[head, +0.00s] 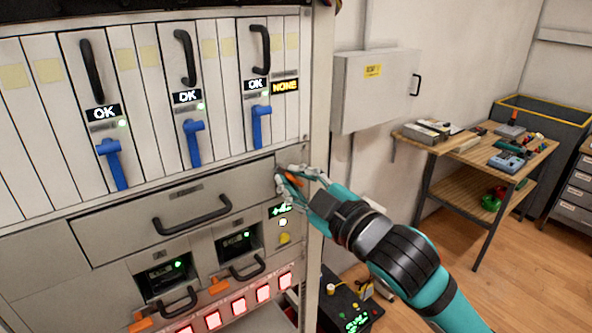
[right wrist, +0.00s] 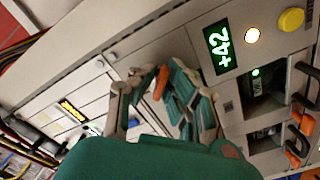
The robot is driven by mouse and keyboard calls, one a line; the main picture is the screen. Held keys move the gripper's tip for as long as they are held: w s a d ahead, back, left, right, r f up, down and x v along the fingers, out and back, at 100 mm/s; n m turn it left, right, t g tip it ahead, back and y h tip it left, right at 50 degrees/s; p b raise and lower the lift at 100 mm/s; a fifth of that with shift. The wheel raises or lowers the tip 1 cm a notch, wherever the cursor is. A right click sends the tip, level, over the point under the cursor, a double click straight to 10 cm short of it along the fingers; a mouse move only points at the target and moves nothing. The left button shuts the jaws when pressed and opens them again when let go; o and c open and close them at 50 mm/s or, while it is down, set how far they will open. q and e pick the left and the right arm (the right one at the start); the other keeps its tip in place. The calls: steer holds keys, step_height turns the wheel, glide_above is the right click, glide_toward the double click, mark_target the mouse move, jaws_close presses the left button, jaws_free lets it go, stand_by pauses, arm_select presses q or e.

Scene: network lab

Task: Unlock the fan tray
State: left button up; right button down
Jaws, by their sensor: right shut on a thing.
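The fan tray (head: 112,231) is a wide grey drawer front with a black bar handle (head: 192,215), below the row of tall modules. It sits flush in the rack. At its right end is a small orange latch (head: 295,181), mostly hidden by my fingers; it also shows in the right wrist view (right wrist: 161,83). My right gripper (head: 290,180) is at that end, its fingers closed around the orange latch. In the right wrist view the gripper (right wrist: 160,84) has the latch between its fingertips. The latch's exact angle is hard to tell. My left gripper is out of view.
Modules above have blue levers (head: 195,143) and OK displays. Below the tray are two bays with green lights (head: 240,243), a +42 display (right wrist: 217,47), a yellow button (head: 285,238) and red lit squares (head: 238,304). A workbench (head: 470,150) stands at the right.

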steer(key=m+p, duration=0.4)
steer(key=m, duration=0.2)
steer(key=shift+a, duration=0.1)
steer(key=shift+f+m+p, duration=0.1)
steer(key=shift+m+p, duration=0.9)
steer(key=shift+m, duration=0.5)
steer(key=c, duration=1.4)
jaws_free()
steer(key=shift+w+f, duration=0.1)
steer(key=shift+o, duration=0.2)
steer(key=shift+s, duration=0.2)
steer(key=v, duration=0.7)
steer(key=shift+s, duration=0.15)
